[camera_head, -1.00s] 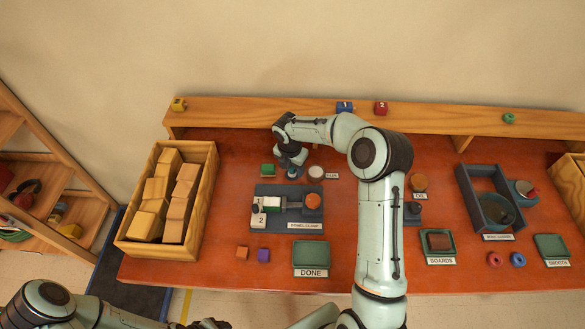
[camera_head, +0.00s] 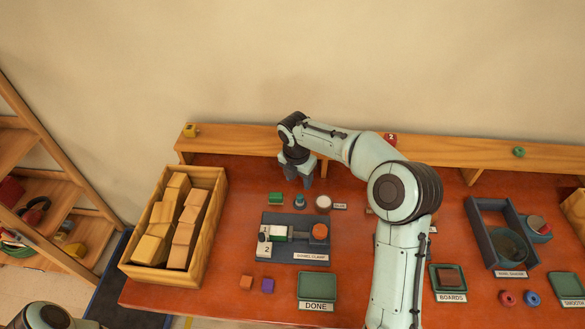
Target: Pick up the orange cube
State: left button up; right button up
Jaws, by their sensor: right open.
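The small orange cube (camera_head: 246,282) lies on the red-brown bench near its front edge, just left of a purple block (camera_head: 267,285). My right gripper (camera_head: 298,182) is open and points down over the back of the bench, behind the dowel clamp board (camera_head: 294,245) and well behind the cube. It is apart from the cube and holds nothing that I can see. My left arm shows only as a link at the bottom left; its gripper is out of the frame.
A wooden crate of blocks (camera_head: 140,272) stands left of the cube. The green DONE tray (camera_head: 317,287) is right of the purple block. A green block (camera_head: 276,198) and a white round piece (camera_head: 323,203) stand below my right gripper. A shelf (camera_head: 235,145) runs along the back.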

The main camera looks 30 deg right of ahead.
aim_at(247, 282)
jog(key=k, duration=1.5)
